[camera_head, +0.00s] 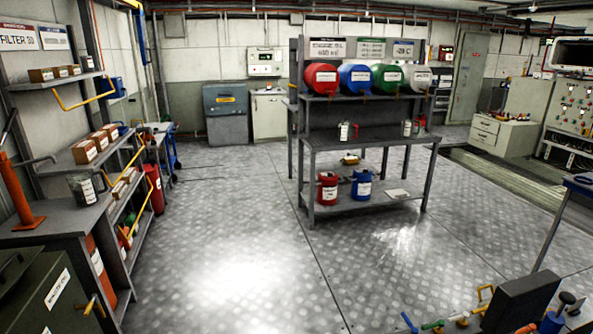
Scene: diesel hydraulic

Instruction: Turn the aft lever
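I cannot tell which handle is the aft lever; no readable label names it. Small coloured valve handles show at the bottom right: a blue one (410,322), a yellow one (485,291) and an orange one (527,328). They stand around a dark box (522,300), and the frame's lower edge cuts off part of this group. A yellow handle (93,304) sticks out from a dark green labelled cabinet (50,300) at the bottom left. Neither of my grippers shows in the head view.
A metal rack (370,140) with coloured drums and cans stands in the middle. Shelves (80,155) with boxes line the left wall; an orange post (20,195) stands on a bench there. A control panel (575,105) is at right. The plate floor (220,230) between is clear.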

